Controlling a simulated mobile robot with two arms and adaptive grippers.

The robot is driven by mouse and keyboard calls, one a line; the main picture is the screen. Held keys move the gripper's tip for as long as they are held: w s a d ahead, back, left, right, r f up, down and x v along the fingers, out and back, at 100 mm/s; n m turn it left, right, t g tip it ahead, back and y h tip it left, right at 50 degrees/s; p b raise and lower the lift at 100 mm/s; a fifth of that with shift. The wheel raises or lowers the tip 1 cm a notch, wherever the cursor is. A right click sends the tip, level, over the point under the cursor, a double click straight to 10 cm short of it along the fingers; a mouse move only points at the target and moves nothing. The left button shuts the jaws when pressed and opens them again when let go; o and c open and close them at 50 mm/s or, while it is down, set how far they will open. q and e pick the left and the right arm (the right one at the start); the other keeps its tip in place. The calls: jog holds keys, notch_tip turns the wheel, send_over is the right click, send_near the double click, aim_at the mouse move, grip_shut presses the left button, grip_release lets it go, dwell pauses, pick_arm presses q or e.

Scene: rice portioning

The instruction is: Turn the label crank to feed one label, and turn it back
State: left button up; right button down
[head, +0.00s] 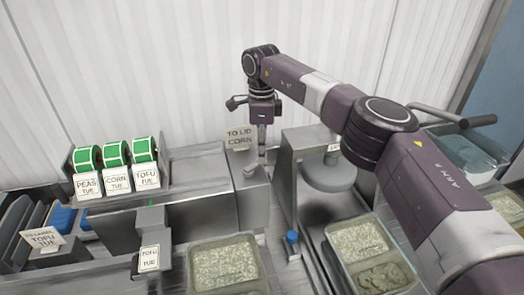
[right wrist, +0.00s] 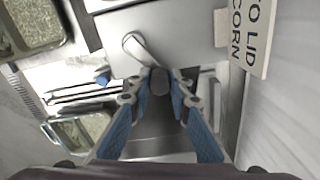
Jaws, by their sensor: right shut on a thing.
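The label crank (right wrist: 138,46) is a light metal arm on the side of the grey label machine (head: 185,215), with a dark knob (right wrist: 159,82) at its end. My right gripper (head: 262,160) reaches down to it from above. In the right wrist view its blue-padded fingers (right wrist: 160,88) are shut on the knob. In the head view the crank (head: 252,171) is small and partly hidden by the gripper. A white "TOFU TUE" label (head: 149,258) shows at the machine's front. My left gripper is not in view.
Green label rolls (head: 115,153) stand on the left, marked peas, corn and tofu. A "TO LID CORN" sign (head: 238,136) is close behind my gripper. A filled rice tray (head: 224,264) sits in front, and a press-like machine (head: 328,172) stands to the right.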

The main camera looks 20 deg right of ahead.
jog(key=c, duration=1.8)
grip_release()
jog(key=shift+w, duration=0.1)
jog(key=shift+o, duration=0.2)
jog(key=shift+r, duration=0.1)
notch_tip(320, 180, up, 12)
